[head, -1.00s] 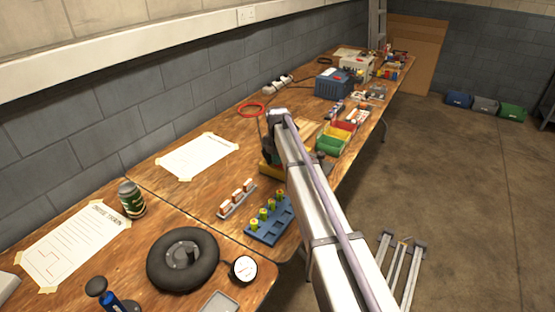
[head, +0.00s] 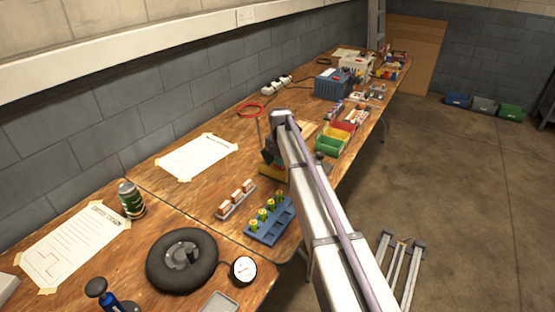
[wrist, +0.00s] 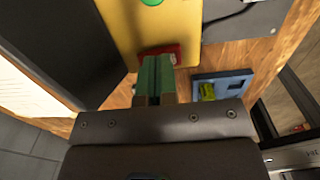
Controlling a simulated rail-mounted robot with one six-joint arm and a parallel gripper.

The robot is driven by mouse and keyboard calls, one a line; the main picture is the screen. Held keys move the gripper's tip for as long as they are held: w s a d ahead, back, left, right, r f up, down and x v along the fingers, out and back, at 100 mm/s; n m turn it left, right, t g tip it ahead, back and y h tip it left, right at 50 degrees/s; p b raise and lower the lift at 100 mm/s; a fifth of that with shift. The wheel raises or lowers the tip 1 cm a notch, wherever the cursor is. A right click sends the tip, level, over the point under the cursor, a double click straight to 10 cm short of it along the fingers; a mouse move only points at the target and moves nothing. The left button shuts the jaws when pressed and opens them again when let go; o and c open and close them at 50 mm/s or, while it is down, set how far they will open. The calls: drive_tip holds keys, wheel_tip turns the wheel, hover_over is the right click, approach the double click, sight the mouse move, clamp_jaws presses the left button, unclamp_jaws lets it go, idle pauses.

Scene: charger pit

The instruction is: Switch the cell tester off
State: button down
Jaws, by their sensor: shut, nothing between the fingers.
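The cell tester is the yellow device (wrist: 118,22) in the wrist view, with a red switch (wrist: 172,52) at its near edge and a green round part (wrist: 151,2) at the frame top. In the head view only a yellow bit of the tester (head: 270,170) shows; my arm hides the rest. My gripper (wrist: 155,66) has its green fingers shut and empty. The fingertips are right at the red switch and overlap part of it. I cannot tell whether they touch, or which way the switch is set.
A blue cell holder (head: 270,222) with several cells stands close by, and a rack of orange-white cells (head: 235,200) is left of it. Green (head: 331,142) and red bins lie beyond my arm. A paper sheet (head: 197,157) lies flat on the bench. A dark panel (wrist: 60,45) fills the wrist view's left.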

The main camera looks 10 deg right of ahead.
drive_tip(key=shift+r, duration=0.1)
wheel_tip(320, 180, up, 14)
drive_tip(key=s+d+p, duration=0.1)
drive_tip(key=p, duration=1.3)
drive_tip(key=shift+s+d, duration=0.2)
